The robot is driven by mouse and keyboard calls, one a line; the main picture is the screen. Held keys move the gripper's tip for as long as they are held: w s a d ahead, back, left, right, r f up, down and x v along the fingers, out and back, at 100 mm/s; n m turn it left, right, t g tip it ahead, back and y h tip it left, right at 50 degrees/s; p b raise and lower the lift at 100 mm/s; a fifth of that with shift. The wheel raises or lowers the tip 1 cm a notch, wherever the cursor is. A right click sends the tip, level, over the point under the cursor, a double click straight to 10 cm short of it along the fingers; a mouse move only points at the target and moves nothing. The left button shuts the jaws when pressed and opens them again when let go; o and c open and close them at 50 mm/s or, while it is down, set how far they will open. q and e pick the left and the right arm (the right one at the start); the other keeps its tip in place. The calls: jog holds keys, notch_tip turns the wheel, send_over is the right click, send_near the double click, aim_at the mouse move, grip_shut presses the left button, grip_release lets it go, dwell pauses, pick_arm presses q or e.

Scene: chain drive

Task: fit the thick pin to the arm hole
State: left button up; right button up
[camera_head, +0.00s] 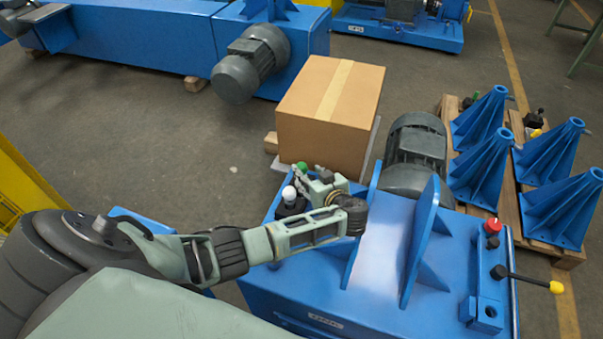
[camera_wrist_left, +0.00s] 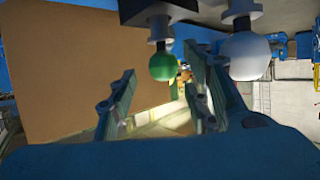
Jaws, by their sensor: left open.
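Two ball-topped pins stand at the left back corner of the blue machine base (camera_head: 262,290): one with a green knob (camera_head: 302,168) and one with a white knob (camera_head: 289,192). I cannot tell which is the thick pin, as their shafts are mostly hidden. My left gripper (camera_head: 311,178) is open at these knobs. In the left wrist view the green knob (camera_wrist_left: 163,67) shows between the open fingers (camera_wrist_left: 160,84), and the white knob (camera_wrist_left: 246,56) is right of it, by the right finger. A small blue block with a hole (camera_head: 488,312) is at the base's front right. My right gripper is out of view.
A black lever with a yellow knob (camera_head: 557,287) sticks out past the base's right edge, near a red knob (camera_head: 492,226). Upright blue fins (camera_head: 421,240) rise mid-base. A cardboard box (camera_head: 320,125) and grey motor (camera_head: 417,150) stand behind. Blue cones (camera_head: 480,130) stand on pallets.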

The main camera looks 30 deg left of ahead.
aim_at(306, 171)
pick_arm(q)
jog(key=x, duration=0.2)
jog(key=shift+w+a+f, duration=0.1)
jog(key=shift+a+f, duration=0.1)
jog(key=shift+w+a+f, duration=0.2)
jog(key=shift+a, duration=0.15)
jog(key=c, duration=0.7)
grip_shut()
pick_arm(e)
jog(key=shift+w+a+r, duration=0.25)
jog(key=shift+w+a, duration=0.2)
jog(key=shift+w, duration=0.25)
